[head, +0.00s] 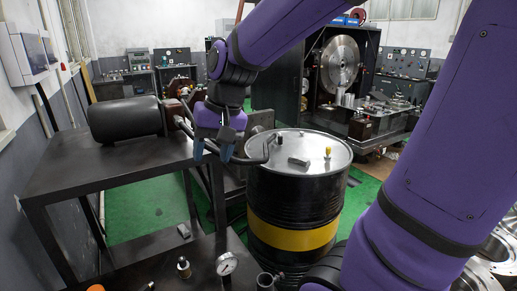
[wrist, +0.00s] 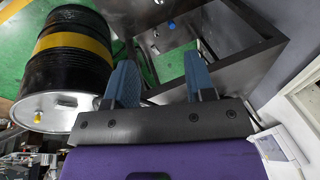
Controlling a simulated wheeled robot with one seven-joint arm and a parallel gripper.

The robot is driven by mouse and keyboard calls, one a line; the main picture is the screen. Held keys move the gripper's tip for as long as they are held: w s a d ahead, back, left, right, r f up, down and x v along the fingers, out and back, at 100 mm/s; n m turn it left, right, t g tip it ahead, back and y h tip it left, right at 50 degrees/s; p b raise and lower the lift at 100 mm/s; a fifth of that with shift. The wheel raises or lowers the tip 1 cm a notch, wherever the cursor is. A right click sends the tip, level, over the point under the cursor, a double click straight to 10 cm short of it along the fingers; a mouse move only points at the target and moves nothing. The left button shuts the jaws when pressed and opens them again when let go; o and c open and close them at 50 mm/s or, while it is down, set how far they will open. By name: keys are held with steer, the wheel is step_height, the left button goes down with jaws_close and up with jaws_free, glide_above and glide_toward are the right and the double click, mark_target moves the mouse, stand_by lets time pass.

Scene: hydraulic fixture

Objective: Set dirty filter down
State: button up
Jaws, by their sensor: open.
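My gripper (head: 212,150) points down beside the drum's left edge, in front of the dark metal table. In the wrist view my gripper's (wrist: 160,65) two blue fingers stand well apart with nothing held between them. I cannot tell for certain which thing is the dirty filter. A small yellow-topped piece (head: 327,153) stands upright on the drum lid, and also shows in the wrist view (wrist: 38,117). A grey block (head: 299,161) lies on the lid near it. A brass-and-black fitting (head: 183,267) stands on the lower front table.
The black drum (head: 292,217) with a yellow band stands right of my gripper. A bent bar (head: 262,155) crosses its lid edge. A black cylinder (head: 125,118) lies on the left table (head: 100,166). A gauge (head: 226,265) and a grey block (head: 184,230) are on the front table.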

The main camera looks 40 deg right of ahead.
steer(key=s+d+r+n+t+h, duration=0.1)
steer(key=s+r+n+t+h, duration=0.1)
steer(key=s, duration=1)
steer(key=shift+s+d+r+n+t, duration=0.25)
steer(key=shift+r+n+t, duration=0.25)
steer(key=shift+r+n, duration=0.45)
steer(key=shift+w, duration=0.1)
